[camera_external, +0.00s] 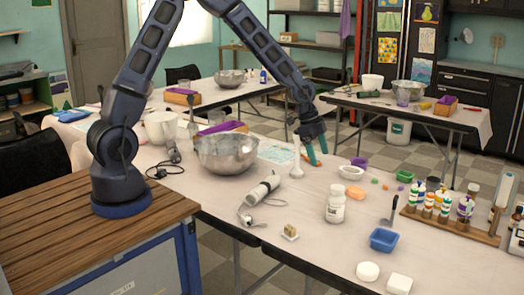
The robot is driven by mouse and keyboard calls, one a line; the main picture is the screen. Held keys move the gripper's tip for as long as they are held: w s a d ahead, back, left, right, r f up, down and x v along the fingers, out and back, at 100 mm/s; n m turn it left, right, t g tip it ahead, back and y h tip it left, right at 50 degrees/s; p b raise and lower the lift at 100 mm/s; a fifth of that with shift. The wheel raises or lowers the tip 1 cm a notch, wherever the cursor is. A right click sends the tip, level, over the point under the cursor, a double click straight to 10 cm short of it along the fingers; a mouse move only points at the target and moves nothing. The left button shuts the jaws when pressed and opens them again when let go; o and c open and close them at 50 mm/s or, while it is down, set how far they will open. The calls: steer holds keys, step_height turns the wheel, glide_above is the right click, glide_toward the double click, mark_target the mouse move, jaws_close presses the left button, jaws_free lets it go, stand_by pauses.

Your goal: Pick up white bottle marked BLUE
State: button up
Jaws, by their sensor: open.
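A white bottle (335,206) with a white cap stands upright on the table, right of its middle; its label is too small to read. Several small white bottles with coloured stains (443,206) stand in a wooden rack (448,229) at the right; any words on them are unreadable too. I cannot tell which bottle is marked BLUE. My gripper (314,157) is open and points down over the table, behind and left of the lone white bottle and clear of it. Nothing shows between its fingers.
A steel bowl (226,155) stands left of my gripper, and a white upright utensil (297,163) is close beside it. A hand blender (262,188) lies in front. A blue container (383,240), a small trowel (390,214) and white round and square pieces lie toward the front right.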

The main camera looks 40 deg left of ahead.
steer(key=m+h, duration=0.1)
glide_toward(343, 210)
steer(key=shift+g, duration=0.4)
steer(key=x, duration=0.2)
steer(key=w+x, duration=0.1)
steer(key=x, duration=0.2)
steer(key=shift+w+a+f, duration=0.1)
steer(key=shift+a, duration=0.05)
steer(key=c, duration=1.3)
steer(key=shift+c, duration=0.2)
